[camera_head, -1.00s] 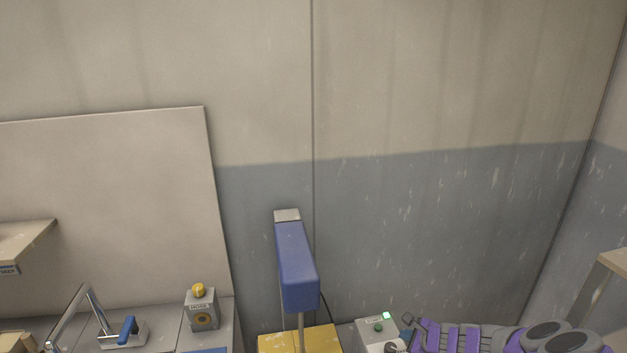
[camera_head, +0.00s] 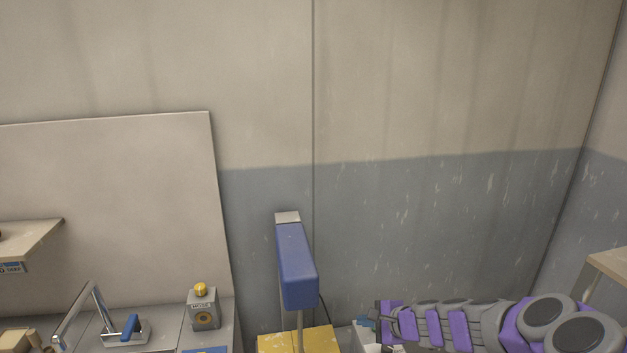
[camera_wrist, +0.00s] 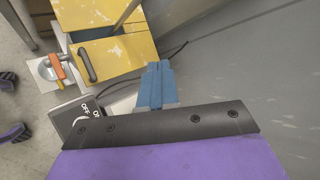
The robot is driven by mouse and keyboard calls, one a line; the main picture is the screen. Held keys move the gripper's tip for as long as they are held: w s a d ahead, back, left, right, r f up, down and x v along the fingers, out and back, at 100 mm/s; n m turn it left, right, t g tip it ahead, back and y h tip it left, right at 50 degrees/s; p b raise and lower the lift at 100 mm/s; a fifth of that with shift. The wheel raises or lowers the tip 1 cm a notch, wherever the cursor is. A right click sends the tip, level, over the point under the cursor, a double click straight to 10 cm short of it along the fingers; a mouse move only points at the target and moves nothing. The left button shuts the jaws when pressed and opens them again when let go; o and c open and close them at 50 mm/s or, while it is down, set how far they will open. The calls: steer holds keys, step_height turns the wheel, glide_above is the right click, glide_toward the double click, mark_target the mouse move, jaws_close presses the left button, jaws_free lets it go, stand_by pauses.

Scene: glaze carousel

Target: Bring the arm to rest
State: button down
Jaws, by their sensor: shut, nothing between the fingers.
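My gripper (camera_wrist: 158,84) shows in the wrist view as two blue-grey fingers shut together, with nothing between them. In the head view my purple and grey arm reaches in from the lower right, and my gripper (camera_head: 363,326) is at its left end, small and partly hidden. It is in front of a pale box (camera_head: 365,343), which it mostly covers. In the wrist view a box with a dial and "OFF" lettering (camera_wrist: 75,116) lies to the left of the fingers, partly hidden by my wrist. I cannot tell whether they touch.
A yellow cabinet (camera_wrist: 105,60) with a black handle is beyond the fingers; its yellow top (camera_head: 275,343) carries a blue post-mounted head (camera_head: 297,265). A grey box with a yellow button (camera_head: 202,310) and a blue-levered tap (camera_head: 125,330) stand left. The wall is bare.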

steer(key=s+a+r+n+g, duration=0.3)
steer(key=s+a+r+n, duration=0.25)
steer(key=s, duration=0.45)
steer(key=s+a+r+n+g, duration=0.35)
steer(key=s+a+n, duration=0.25)
steer(key=s, duration=0.5)
steer(key=s+d+n+g+h, duration=0.1)
steer(key=s+d+n+h, duration=0.1)
steer(key=s+d, duration=0.4)
steer(key=s+d+n+g+h, duration=0.2)
steer(key=s+d+h, duration=0.3)
steer(key=s, duration=1.1)
steer(key=shift+d+r, duration=0.25)
steer(key=shift+d, duration=0.3)
